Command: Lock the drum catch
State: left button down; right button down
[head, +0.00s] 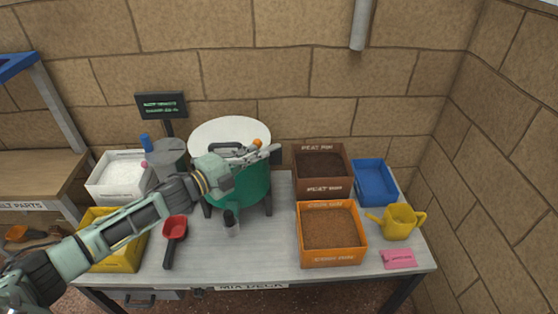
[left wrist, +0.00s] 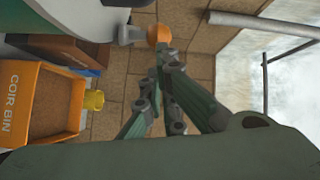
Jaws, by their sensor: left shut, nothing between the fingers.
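The green drum (head: 252,186) stands at the back middle of the deck under a round white lid (head: 230,128). An orange knob (head: 257,143), seemingly part of the drum catch, shows at the lid's right front edge. It also shows in the left wrist view (left wrist: 158,33), beside a grey metal piece (left wrist: 131,34). My left gripper (head: 275,150) is shut and empty in front of the lid, its tips close to the knob. In the left wrist view its fingertips (left wrist: 163,48) lie just below the knob; contact cannot be told. My arm hides part of the drum.
Right of the drum stand a brown peat bin (head: 322,186), an orange coir bin (head: 333,262), a blue tray (head: 376,198) and a yellow watering can (head: 399,222). A white bin (head: 110,197) is left.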

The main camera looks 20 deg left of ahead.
pick_arm(q)
jog(key=shift+w+a+b, duration=0.15)
jog(key=shift+w+a, duration=0.1)
jog(key=shift+a, duration=0.35)
jog(key=shift+w+a+b, duration=0.15)
jog(key=shift+w+a, duration=0.05)
jog(key=shift+a, duration=0.4)
dwell(0.5)
